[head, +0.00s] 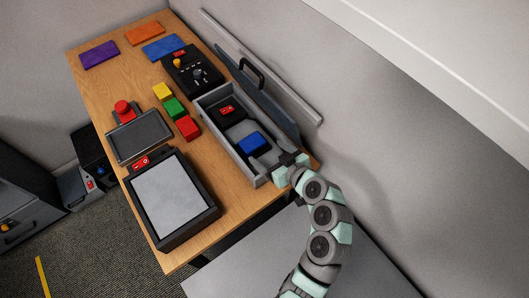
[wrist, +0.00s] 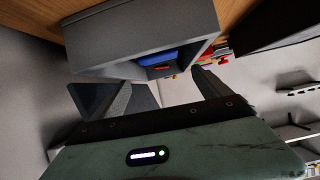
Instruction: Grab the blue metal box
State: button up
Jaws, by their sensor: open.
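The blue metal box (head: 253,142) lies inside a long grey case (head: 262,179) with an open lid, towards the case's near end. In the wrist view a strip of the blue box (wrist: 157,57) shows past the case's wall (wrist: 140,30); the rest is hidden. My gripper (head: 286,163) is at the near right end of the case, beside the blue box and apart from it. In the wrist view its two fingers (wrist: 163,92) are spread with nothing between them.
The raised lid (head: 262,97) with a black handle stands along the case's right side, near the wall. A black block with a red label (head: 227,115) shares the case. Yellow, green and red blocks (head: 174,108) and a framed panel (head: 172,196) lie left on the wooden table.

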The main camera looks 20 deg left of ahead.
aim_at(255, 146)
jog(key=shift+s+d+f, duration=0.2)
jog(key=shift+d+f, duration=0.2)
jog(key=shift+f, duration=0.1)
jog(key=shift+w+a+f+n, duration=0.1)
jog(key=shift+a+f+n, duration=0.1)
jog(key=shift+n, duration=0.1)
jog(key=x, duration=1)
jog(key=shift+f+p, duration=0.1)
jog(key=shift+p, duration=0.25)
jog(key=c, duration=1.4)
